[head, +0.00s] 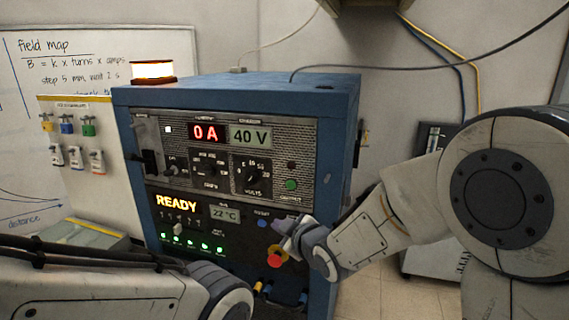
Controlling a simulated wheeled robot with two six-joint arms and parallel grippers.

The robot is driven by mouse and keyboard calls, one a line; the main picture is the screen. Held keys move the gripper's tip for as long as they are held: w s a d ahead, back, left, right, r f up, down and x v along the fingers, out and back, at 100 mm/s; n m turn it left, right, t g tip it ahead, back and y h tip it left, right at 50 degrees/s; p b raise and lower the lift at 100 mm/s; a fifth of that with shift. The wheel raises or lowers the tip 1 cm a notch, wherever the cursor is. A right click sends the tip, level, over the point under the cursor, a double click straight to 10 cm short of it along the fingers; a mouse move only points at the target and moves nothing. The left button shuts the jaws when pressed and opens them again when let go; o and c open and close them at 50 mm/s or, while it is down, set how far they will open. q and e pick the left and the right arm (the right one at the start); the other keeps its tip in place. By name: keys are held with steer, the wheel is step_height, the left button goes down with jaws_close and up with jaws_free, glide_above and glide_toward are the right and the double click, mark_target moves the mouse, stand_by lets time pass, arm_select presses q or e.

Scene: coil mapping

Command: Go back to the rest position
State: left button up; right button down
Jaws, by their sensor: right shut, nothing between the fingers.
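A blue power cabinet (236,96) stands in the middle of the head view. Its displays read 0 A, 40 V, READY and 22 °C. My right gripper (285,228) is shut and empty, in front of the cabinet's lower right panel. It appears just above a red knob on a yellow base (277,257); I cannot tell whether it touches the panel. My right arm comes in from the right. My left arm crosses the lower left of the view, and its gripper is not in view.
An amber lamp (153,71) is lit on top of the cabinet. A board with padlocks (76,150) and a whiteboard (95,52) are at the left. Cables plug in low on the cabinet. A grey unit (429,262) stands behind my right arm.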

steer(key=s+d+f+m+g+h, duration=0.1)
steer(key=s+g, duration=0.3)
steer(key=s, duration=0.7)
steer(key=s+d+f+m+g+h, duration=0.2)
steer(key=s+f+m+g, duration=0.1)
steer(key=s, duration=0.8)
steer(key=s+d+f+m+g+h, duration=0.2)
steer(key=s+g, duration=0.3)
steer(key=s, duration=0.6)
steer(key=shift+d+f, duration=0.2)
steer(key=shift+f, duration=0.45)
